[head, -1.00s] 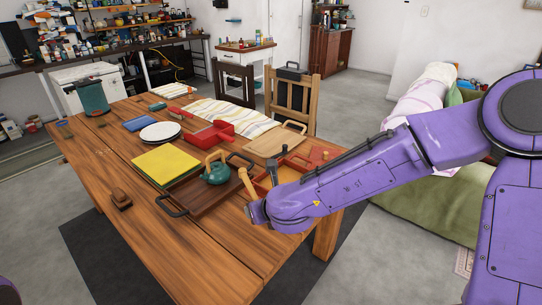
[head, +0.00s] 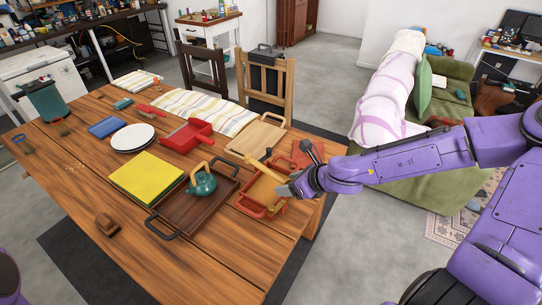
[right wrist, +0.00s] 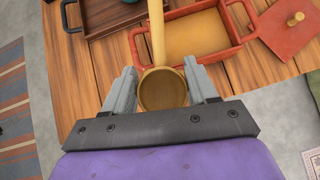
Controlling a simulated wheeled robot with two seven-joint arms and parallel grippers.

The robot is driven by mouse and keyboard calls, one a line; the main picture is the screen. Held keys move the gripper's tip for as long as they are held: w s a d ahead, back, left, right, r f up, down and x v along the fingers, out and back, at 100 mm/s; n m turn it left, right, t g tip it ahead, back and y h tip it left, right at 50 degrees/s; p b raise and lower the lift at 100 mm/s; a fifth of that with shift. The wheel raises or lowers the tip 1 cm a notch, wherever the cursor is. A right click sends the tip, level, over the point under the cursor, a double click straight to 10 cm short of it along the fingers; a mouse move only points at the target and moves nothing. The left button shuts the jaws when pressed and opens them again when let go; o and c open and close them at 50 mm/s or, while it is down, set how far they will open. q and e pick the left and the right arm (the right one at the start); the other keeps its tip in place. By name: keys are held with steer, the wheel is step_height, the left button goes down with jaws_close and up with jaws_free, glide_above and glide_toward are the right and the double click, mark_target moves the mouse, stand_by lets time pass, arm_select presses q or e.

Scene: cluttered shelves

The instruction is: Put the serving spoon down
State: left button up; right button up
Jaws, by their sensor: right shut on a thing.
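The serving spoon (head: 256,165) is wooden, with a long pale handle. My right gripper (head: 287,189) is shut on it beside the red rectangular dish at the table's right end. In the right wrist view the round spoon bowl (right wrist: 163,90) sits between the two grey fingers of my right gripper (right wrist: 162,84), and the handle (right wrist: 157,35) points away toward the dish. Whether the spoon touches the table cannot be told. My left gripper is not in view.
The red dish (head: 246,208) has a tan inside; its red lid (right wrist: 276,36) with a wooden knob lies close by. A brown tray (head: 180,215) with a teal teapot (head: 202,182) stands left of it. The wooden table's (head: 150,270) front part is mostly bare.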

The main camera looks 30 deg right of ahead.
arm_select(q)
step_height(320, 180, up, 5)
steer(key=p, duration=0.3)
arm_select(e)
steer(key=s+n+y+b, duration=0.1)
steer(key=b, duration=0.1)
steer(key=s+f+n+g+b, duration=0.1)
steer(key=b, duration=0.2)
steer(key=shift+s+y, duration=0.2)
steer(key=shift+y, duration=0.2)
steer(key=w+b, duration=0.1)
steer(key=w+d+f+b, duration=0.1)
steer(key=b, duration=0.1)
steer(key=shift+w+d, duration=0.1)
steer(key=shift+w, duration=0.25)
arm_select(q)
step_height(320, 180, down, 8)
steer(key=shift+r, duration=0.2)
arm_select(e)
steer(key=w+d+f, duration=0.4)
steer(key=w+f, duration=0.4)
steer(key=f, duration=0.2)
steer(key=shift+w, duration=0.2)
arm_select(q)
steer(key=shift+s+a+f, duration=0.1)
